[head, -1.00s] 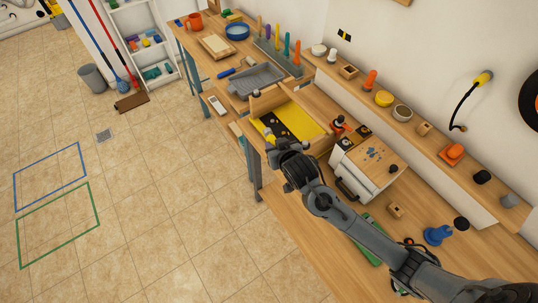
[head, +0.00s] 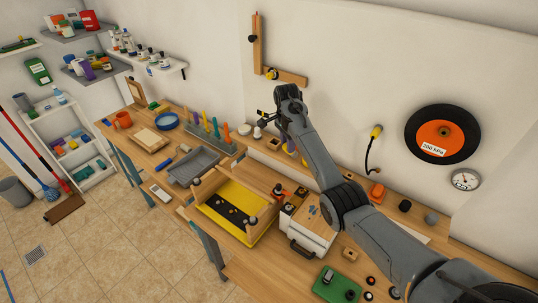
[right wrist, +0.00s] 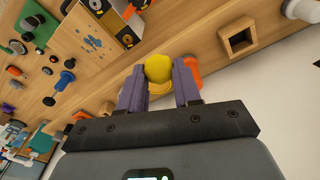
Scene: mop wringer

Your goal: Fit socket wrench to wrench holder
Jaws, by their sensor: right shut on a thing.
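My right gripper (head: 280,119) is raised in front of the wall above the back ledge, and the arm hides much of it in the head view. In the right wrist view the two purple fingers (right wrist: 159,72) are shut on a rounded yellow piece, which I take to be the socket wrench (right wrist: 158,66). The rest of it is hidden. A small black and yellow fitting (head: 262,113) is on the wall just left of the gripper. It may be the wrench holder, but I cannot tell for sure. My left gripper is not in view.
A wooden block with a square hole (right wrist: 237,38) stands on the ledge near the gripper. An L-shaped wooden bracket (head: 257,45) hangs on the wall above. The wall to the right is partly bare.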

